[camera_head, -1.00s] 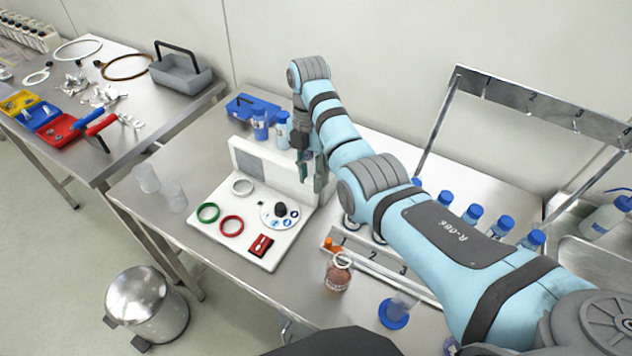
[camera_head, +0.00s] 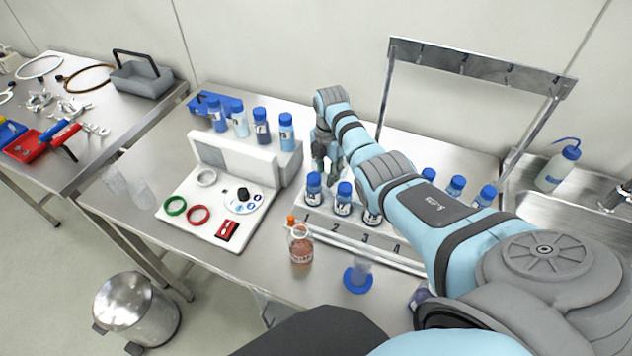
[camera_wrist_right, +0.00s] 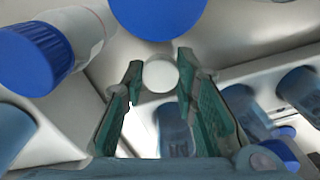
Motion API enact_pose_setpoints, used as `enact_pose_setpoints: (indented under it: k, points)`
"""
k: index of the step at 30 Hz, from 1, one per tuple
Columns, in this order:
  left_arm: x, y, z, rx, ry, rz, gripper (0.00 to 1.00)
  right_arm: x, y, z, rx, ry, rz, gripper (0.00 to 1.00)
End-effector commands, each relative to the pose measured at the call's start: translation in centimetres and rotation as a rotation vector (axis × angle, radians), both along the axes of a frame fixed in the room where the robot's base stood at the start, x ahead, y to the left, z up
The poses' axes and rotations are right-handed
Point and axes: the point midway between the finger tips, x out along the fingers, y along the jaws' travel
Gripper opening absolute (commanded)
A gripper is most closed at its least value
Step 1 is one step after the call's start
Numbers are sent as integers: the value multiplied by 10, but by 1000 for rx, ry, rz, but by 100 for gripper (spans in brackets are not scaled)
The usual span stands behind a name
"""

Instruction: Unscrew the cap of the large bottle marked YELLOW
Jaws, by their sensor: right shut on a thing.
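Several blue-capped bottles stand on the back ledge of the white station, the rightmost bottle (camera_head: 287,132) nearest my gripper. More blue-capped bottles, such as the front-left bottle (camera_head: 313,187), stand at the numbered rack. I cannot read YELLOW on any label. My right gripper (camera_head: 328,166) is between the ledge and the rack, behind the front-left bottle. In the wrist view its teal fingers (camera_wrist_right: 158,85) are shut on a small white round thing (camera_wrist_right: 160,76); what it belongs to is unclear. A blue cap (camera_wrist_right: 160,12) shows just beyond. My left gripper is out of view.
Green and red rings lie on the white station (camera_head: 200,240). A metal frame (camera_head: 480,68) stands behind. Two clear cups (camera_head: 140,192) stand left.

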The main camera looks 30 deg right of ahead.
Motion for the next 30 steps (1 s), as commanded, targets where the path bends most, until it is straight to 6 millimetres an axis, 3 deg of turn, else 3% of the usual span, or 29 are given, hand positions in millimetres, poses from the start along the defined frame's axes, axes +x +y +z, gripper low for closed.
enact_pose_setpoints:
  k: [1,5,10,11,12,16,21,26,30]
  points:
    - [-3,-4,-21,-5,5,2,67,2,1,-20,1,1,0,0]
    - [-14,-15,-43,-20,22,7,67,5,5,-40,3,5,5,0]
    - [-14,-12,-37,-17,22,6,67,9,8,-34,2,5,10,0]
    - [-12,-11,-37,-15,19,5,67,9,8,-33,2,5,11,30]
    - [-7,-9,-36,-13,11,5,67,9,8,-33,2,5,11,35]
    - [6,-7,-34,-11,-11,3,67,8,8,-33,2,6,10,35]
    - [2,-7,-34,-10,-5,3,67,8,6,-31,2,6,8,35]
    - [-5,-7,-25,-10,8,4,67,8,6,-9,0,2,8,35]
    - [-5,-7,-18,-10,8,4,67,9,6,30,1,0,10,35]
